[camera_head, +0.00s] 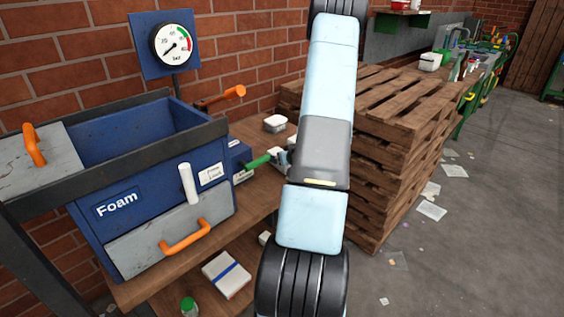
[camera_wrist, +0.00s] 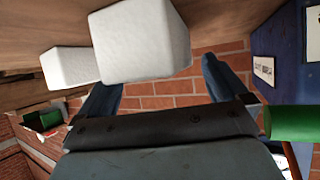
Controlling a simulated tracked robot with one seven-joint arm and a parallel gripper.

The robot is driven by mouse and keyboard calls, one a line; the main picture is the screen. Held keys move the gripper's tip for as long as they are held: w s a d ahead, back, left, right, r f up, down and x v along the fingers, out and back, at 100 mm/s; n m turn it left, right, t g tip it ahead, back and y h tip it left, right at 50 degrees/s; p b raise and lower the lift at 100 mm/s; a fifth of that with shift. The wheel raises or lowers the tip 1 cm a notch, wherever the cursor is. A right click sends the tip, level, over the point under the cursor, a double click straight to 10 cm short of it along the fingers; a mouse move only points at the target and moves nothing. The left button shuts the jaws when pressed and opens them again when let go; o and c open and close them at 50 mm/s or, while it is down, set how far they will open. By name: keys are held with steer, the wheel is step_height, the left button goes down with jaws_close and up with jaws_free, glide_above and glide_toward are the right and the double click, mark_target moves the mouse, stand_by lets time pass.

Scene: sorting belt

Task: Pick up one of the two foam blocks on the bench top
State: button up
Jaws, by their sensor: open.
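Two white foam blocks show in the wrist view: a larger-looking, nearer one (camera_wrist: 145,42) and a smaller-looking one (camera_wrist: 66,68) to its left. My gripper (camera_wrist: 162,74) is open and empty, its two dark blue fingers apart. The nearer block is just above the fingers in the picture and overlaps the left fingertip's edge; I cannot tell whether they touch. In the head view one white block (camera_head: 275,124) sits on the bench top (camera_head: 262,203) beside the brick wall. My arm hides much of the area around the gripper there.
A blue foam machine (camera_head: 150,140) with orange handles stands left on the bench. A green handle (camera_head: 258,162) sticks out near the gripper; it also shows in the wrist view (camera_wrist: 295,122). Stacked pallets (camera_head: 395,130) stand right of my arm. A white box (camera_head: 227,276) lies below the bench top.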

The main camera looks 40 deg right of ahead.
steer(key=shift+w, duration=0.15)
steer(key=c, duration=1.2)
